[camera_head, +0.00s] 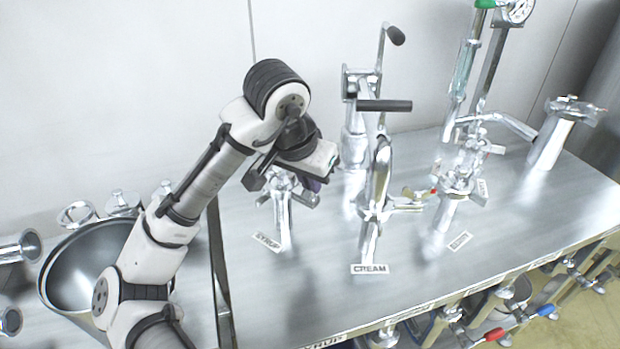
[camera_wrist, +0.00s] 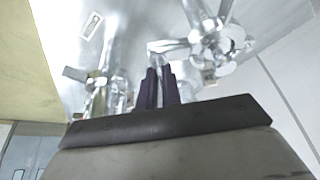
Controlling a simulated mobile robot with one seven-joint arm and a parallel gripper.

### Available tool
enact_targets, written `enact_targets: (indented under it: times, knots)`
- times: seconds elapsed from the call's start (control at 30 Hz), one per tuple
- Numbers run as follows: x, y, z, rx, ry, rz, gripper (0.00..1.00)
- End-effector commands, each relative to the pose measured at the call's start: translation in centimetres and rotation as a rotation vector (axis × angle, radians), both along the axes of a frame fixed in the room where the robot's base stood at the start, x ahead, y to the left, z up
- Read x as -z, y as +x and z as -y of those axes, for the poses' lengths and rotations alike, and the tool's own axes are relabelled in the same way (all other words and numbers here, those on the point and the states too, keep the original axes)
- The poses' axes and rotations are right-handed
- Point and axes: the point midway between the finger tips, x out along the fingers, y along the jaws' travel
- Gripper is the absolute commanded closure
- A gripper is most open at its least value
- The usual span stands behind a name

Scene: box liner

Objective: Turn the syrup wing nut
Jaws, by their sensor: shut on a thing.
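The syrup fitting (camera_head: 283,215) is a shiny metal post on the steel bench, behind a small tilted label (camera_head: 266,242) that seems to read SYRUP. My gripper (camera_head: 312,184) is at the upper right of this post, partly hidden behind my wrist. In the wrist view its two dark purple fingers (camera_wrist: 158,88) are close together, at a small metal part that I take to be the syrup wing nut (camera_wrist: 160,47). They are shut on it. The fingers and glare hide most of the nut, so its angle cannot be told.
A CREAM-labelled post (camera_head: 369,235) with a black-handled lever (camera_head: 384,105) stands close on the right. Other valves (camera_head: 460,180) and a metal canister (camera_head: 553,135) are farther right. A steel bowl (camera_head: 85,270) is at the left. The front middle of the bench is clear.

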Motion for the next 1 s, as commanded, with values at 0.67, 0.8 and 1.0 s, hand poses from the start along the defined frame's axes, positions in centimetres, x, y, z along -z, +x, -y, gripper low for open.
enact_targets:
  times: [0.67, 0.8, 1.0]
  knots:
    - [-0.32, 0.2, -0.2, 0.407, -0.005, -0.002, 1.0]
    - [-0.35, 0.26, -0.24, 0.54, -0.003, -0.001, 1.0]
    - [-0.32, 0.37, -0.28, 0.73, -0.004, -0.001, 1.0]
